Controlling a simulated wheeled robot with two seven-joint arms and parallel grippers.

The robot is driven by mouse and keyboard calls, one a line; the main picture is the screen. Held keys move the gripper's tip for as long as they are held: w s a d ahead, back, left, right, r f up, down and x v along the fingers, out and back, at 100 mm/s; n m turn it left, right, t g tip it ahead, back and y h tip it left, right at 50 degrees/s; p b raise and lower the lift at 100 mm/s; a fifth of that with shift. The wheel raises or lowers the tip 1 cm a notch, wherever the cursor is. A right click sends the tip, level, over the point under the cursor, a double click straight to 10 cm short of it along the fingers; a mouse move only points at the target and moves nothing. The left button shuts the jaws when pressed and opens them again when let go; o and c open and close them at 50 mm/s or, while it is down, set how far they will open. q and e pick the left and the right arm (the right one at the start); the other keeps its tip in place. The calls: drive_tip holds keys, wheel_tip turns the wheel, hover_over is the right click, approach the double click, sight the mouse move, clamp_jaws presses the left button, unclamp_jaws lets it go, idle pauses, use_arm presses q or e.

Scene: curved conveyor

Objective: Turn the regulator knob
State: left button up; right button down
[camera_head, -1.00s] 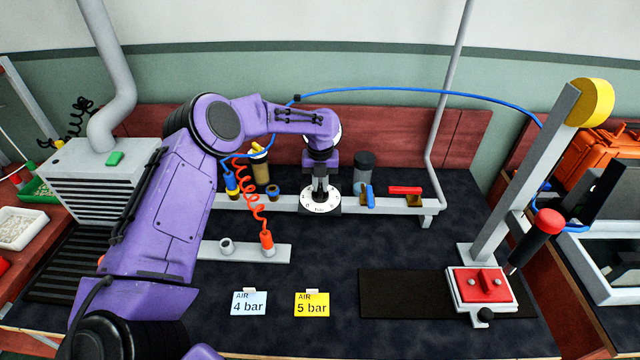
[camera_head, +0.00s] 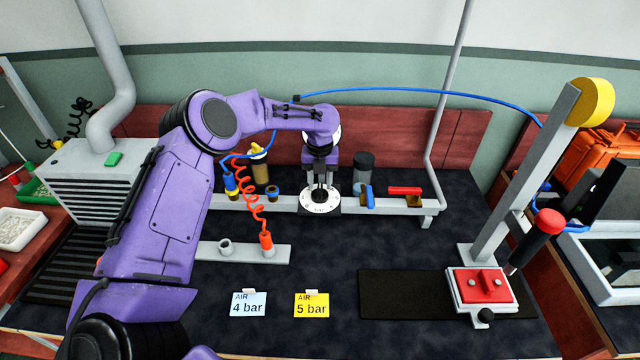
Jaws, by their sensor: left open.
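The regulator's white round dial (camera_head: 320,209) sits on the grey rail at the back of the bench. My left gripper (camera_head: 320,192) points straight down right over it, with its open fingers at the height of the knob. The knob itself is mostly hidden between and behind the fingers, and I cannot tell whether they touch it. Two cards stand at the front: a light blue "AIR 4 bar" card (camera_head: 248,303) and a yellow "AIR 5 bar" card (camera_head: 312,304). My right gripper is not in view.
Left of the dial are a yellow-topped filter (camera_head: 259,165) and an orange coiled hose (camera_head: 247,195). Right of it are a grey-capped bowl (camera_head: 363,170), a blue lever (camera_head: 367,194) and a red lever (camera_head: 405,190). A lever press (camera_head: 482,284) stands at the right. The bench middle is clear.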

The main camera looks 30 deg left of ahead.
sight(320, 187)
use_arm(q)
wheel_tip(320, 187, up, 9)
drive_tip(key=b, duration=0.1)
drive_tip(key=shift+r, duration=0.2)
